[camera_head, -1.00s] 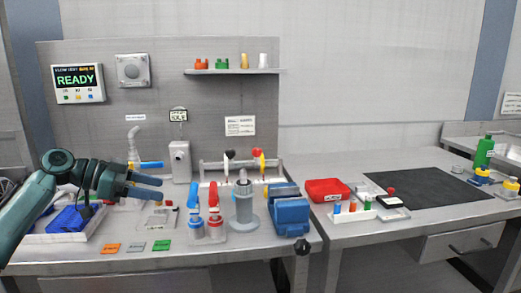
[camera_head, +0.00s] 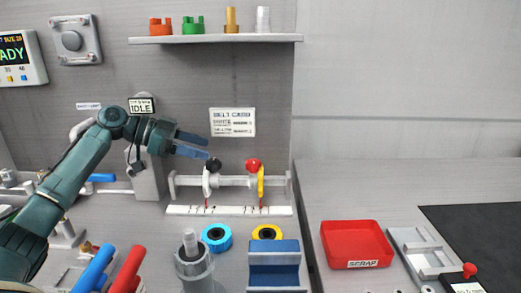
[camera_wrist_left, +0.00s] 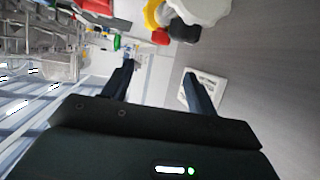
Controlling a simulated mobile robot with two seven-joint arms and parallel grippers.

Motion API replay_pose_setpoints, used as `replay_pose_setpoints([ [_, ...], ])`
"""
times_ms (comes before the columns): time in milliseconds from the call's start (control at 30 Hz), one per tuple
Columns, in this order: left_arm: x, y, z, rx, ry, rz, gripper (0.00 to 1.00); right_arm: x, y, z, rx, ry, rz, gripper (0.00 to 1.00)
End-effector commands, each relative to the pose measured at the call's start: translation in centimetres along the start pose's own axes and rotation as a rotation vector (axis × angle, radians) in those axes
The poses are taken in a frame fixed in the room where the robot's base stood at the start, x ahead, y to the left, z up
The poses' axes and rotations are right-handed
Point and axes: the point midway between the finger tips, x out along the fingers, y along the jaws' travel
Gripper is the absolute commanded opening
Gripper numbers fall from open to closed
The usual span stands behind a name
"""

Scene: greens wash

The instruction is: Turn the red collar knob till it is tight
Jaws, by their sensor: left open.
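The red collar knob (camera_head: 253,165) sits on top of the yellow collar (camera_head: 261,181) on a horizontal bar (camera_head: 233,181). A black knob (camera_head: 214,165) on a white collar (camera_head: 207,182) stands left of it on the same bar. My left gripper (camera_head: 207,146) is open and empty, up and left of the black knob, apart from both knobs. In the left wrist view its fingers (camera_wrist_left: 158,71) are spread with nothing between them. The black knob (camera_wrist_left: 187,33) and red knob (camera_wrist_left: 165,14) show beyond the fingers near the top edge. My right gripper is out of view.
A printed card (camera_head: 233,122) hangs on the wall behind the bar. A shelf (camera_head: 215,39) with colored parts is above. A red scrap tray (camera_head: 356,244) is right.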

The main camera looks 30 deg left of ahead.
Motion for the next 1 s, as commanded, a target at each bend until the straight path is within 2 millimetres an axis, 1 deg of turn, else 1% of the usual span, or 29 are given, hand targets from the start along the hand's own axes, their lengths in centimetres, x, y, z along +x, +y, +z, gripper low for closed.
replay_pose_setpoints([
  [67, 0.3, 0.0, 0.0, 0.0, 0.0, 0.001, 0.58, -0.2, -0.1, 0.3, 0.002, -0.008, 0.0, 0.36],
  [167, 1.3, 0.0, -0.1, 0.0, 0.001, 0.003, 0.58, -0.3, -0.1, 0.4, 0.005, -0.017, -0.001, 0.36],
  [267, 3.0, 0.1, -0.2, 0.0, 0.001, 0.004, 0.58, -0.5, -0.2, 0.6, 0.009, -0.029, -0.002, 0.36],
  [500, 8.1, 0.1, -0.3, 0.0, 0.002, 0.003, 0.58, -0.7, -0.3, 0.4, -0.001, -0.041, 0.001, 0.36],
  [600, 10.0, 0.1, -0.2, -0.001, 0.002, 0.003, 0.58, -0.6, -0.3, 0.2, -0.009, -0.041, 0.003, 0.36],
  [700, 11.4, 0.0, -0.1, -0.001, 0.001, 0.002, 0.58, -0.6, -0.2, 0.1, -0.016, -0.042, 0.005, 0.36],
  [833, 12.6, 0.0, -0.1, -0.001, 0.001, 0.001, 0.58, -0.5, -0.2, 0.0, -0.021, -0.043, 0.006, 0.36],
  [1000, 13.2, 0.0, -0.1, 0.0, 0.001, 0.0, 0.58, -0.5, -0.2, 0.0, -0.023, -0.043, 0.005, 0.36],
])
